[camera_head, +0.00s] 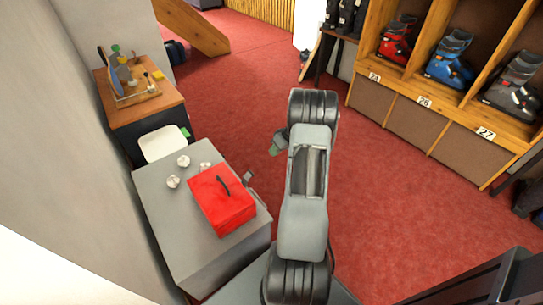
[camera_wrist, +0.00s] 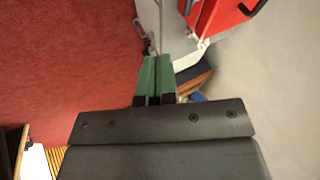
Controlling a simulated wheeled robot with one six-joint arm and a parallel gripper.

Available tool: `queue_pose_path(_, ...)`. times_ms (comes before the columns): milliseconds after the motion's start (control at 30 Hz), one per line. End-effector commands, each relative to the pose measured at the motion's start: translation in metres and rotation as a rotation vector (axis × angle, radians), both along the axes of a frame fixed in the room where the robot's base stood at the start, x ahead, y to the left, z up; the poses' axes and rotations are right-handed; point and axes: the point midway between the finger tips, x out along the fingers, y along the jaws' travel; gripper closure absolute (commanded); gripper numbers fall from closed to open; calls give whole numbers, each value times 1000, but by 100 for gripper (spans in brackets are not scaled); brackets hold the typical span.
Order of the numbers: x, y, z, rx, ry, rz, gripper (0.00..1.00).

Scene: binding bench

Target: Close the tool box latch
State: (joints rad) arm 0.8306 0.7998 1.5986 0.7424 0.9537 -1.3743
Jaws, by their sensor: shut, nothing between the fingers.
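The red tool box (camera_head: 230,208), with a dark handle on its lid, sits on a grey bench (camera_head: 160,215); its lid looks shut. My gripper (camera_head: 276,148) is above the floor, right of and apart from the bench. In the wrist view, its green fingers (camera_wrist: 154,72) are together and empty. The red box (camera_wrist: 215,17) shows at the top there, beyond and right of the fingertips. A metal piece (camera_wrist: 148,42) lies just past the fingertips; contact cannot be told.
Several small white round things, one of them a white knob (camera_head: 172,181), lie on the bench left of the box. A wooden table (camera_head: 150,107) with objects stands behind. A boot shelf (camera_head: 430,110) is at the right. Red floor (camera_head: 390,200) is clear between bench and shelf.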

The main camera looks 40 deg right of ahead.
Motion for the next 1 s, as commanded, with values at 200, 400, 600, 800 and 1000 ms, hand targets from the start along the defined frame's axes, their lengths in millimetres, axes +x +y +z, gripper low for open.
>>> queue_pose_path(200, 13, 15, -38, 0, 4, -2, 100)
queue_pose_path(400, 27, 30, -68, -1, 3, -2, 100)
queue_pose_path(600, 32, 52, -79, -2, 3, -4, 100)
queue_pose_path(800, 33, 67, -82, -3, 2, -5, 100)
queue_pose_path(1000, 33, 72, -82, -4, 2, -6, 100)
